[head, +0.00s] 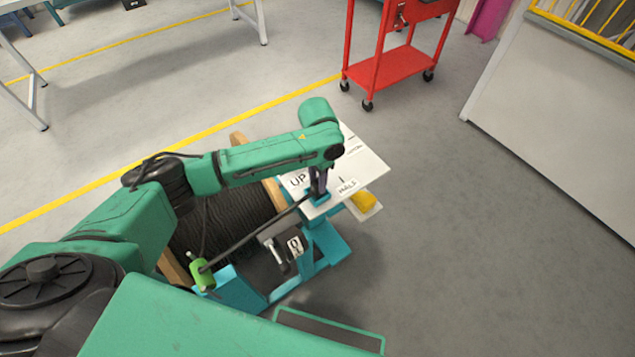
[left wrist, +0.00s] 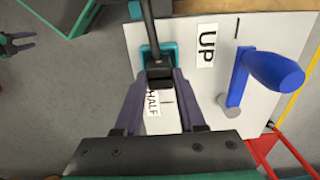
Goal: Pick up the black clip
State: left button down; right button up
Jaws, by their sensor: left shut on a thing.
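My left gripper (head: 318,190) reaches over the white board and is shut on a small black end piece (left wrist: 160,76), at the end of a black cable or rod (head: 248,232). A teal holder (left wrist: 145,65) sits around or just beneath that end; I cannot tell which. A black clip-like piece (head: 277,256) lies on a small grey plate beside a white piece with black marks (head: 295,245), apart from the left gripper. My right gripper (left wrist: 18,43) shows small at the left edge of the left wrist view, fingers apart, seemingly empty; it is outside the head view.
The white board (head: 365,165) bears the labels UP and HALF. A blue crank handle (left wrist: 262,75) rises from it. A green cylinder (head: 202,273) stands at the cable's other end, by a reel of dark cable (head: 215,225). A red cart (head: 395,68) stands behind; floor to the right is clear.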

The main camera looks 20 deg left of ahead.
pick_arm(q)
notch_tip(320, 180, up, 19)
jog(key=p, duration=0.1)
jog(key=shift+p, duration=0.4)
notch_tip(320, 180, up, 5)
jog(key=p, duration=0.7)
send_over(317, 183)
jog(key=shift+f, duration=0.1)
